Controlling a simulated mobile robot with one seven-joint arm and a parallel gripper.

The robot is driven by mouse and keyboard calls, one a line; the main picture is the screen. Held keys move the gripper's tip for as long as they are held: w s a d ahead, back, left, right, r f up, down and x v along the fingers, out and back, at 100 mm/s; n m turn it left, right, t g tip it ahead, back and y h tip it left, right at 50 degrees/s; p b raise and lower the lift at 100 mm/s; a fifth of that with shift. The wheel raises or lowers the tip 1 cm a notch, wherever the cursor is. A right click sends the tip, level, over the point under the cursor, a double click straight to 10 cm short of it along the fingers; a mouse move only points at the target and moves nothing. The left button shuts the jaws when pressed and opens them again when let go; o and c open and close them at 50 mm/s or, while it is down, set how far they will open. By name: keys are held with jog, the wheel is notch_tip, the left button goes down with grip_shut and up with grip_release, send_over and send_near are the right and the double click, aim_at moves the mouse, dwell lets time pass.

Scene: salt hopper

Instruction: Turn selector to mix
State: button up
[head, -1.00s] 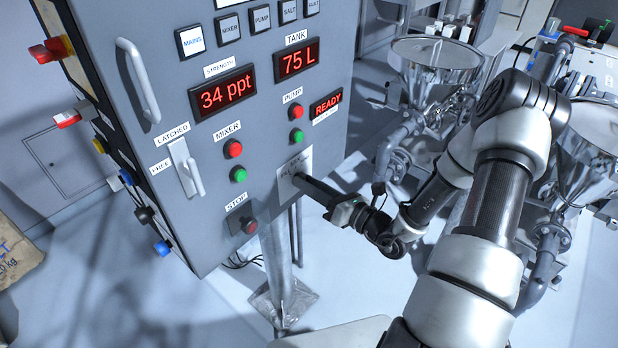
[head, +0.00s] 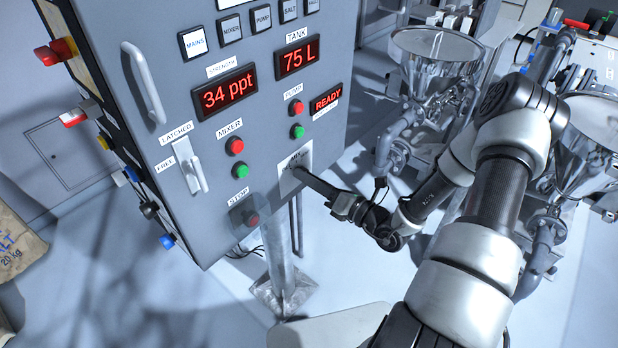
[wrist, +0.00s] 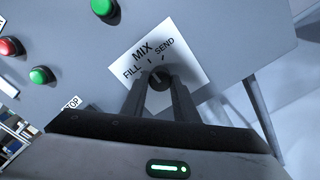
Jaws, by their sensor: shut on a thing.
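The selector is a small dark round knob (wrist: 158,80) on a white plate (wrist: 190,68) marked FILL, MIX and SEND, in the wrist view. MIX is the middle label, with FILL to its left and SEND to its right. My gripper (wrist: 160,82) has its two dark fingers on either side of the knob and is shut on it. Which mark the knob points to is too small to tell. In the head view, my gripper (head: 301,173) reaches the plate (head: 290,182) low on the grey panel's right side and hides the knob.
The panel (head: 215,140) carries red and green MIXER and PUMP buttons, a shaded STOP button (head: 252,220) and a latch handle (head: 197,172). Its displays read 34 ppt, 75 L and READY. Steel hoppers (head: 437,50) and pipes stand to the right.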

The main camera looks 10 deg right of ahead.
jog(key=o, duration=1.1)
jog(key=shift+c, duration=0.2)
jog(key=b+v, duration=0.1)
jog(key=v, duration=1.6)
jog(key=shift+s, duration=0.2)
